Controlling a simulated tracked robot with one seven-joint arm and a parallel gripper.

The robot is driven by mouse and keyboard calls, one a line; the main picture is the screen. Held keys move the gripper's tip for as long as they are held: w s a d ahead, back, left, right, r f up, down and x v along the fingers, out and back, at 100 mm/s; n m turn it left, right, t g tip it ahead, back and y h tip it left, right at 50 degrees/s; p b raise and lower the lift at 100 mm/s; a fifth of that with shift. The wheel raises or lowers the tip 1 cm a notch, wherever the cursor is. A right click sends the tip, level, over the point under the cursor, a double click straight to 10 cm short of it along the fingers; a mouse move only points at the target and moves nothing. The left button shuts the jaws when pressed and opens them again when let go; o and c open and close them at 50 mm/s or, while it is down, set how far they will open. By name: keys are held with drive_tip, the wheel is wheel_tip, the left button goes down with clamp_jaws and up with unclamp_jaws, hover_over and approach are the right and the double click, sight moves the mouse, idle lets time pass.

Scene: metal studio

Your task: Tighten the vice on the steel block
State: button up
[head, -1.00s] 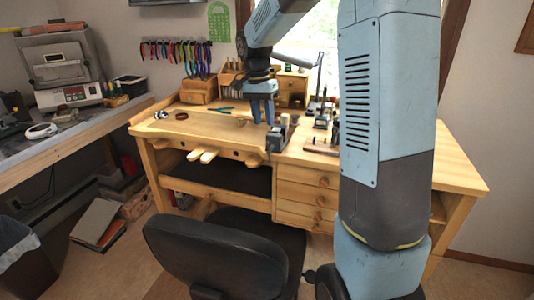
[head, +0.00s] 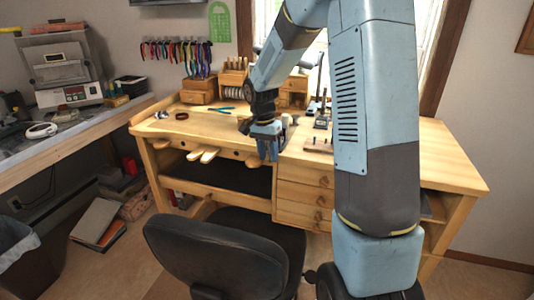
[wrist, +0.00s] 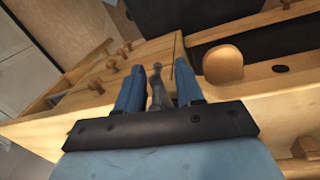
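My gripper (head: 268,154) is at the front edge of the wooden bench, in front of the vice, fingers pointing down. In the wrist view my gripper (wrist: 158,88) has its two blue fingers apart. A grey metal bar (wrist: 156,92), seemingly the vice's handle, stands between them with gaps at its sides. In the head view my gripper covers most of the vice; a small grey part (head: 285,121) shows just behind it. I cannot make out the steel block or how the jaws sit on it.
The wooden bench (head: 440,150) has drawers (head: 304,192) below, right of the gripper. A rounded wooden bench pin (wrist: 222,65) sticks out close to the right finger. Green pliers (head: 225,110) lie on the bench top. A black chair (head: 215,255) stands in front.

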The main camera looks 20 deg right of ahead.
drive_tip(key=shift+c, duration=0.5)
clamp_jaws()
drive_tip(key=shift+a+r, duration=0.1)
drive_tip(key=shift+t+y, duration=0.3)
drive_tip(key=t+y, duration=0.2)
drive_tip(key=y, duration=0.1)
drive_tip(key=shift+w+d+r, duration=0.1)
drive_tip(key=shift+d, duration=0.1)
drive_tip(key=t+y, duration=0.2)
drive_tip(key=y, duration=0.1)
drive_tip(key=shift+d+t+y, duration=0.1)
drive_tip(key=shift+t+y, duration=0.3)
drive_tip(key=t+y, duration=0.3)
drive_tip(key=y, duration=0.1)
drive_tip(key=shift+t+y, duration=1.2)
drive_tip(key=shift+y, duration=0.5)
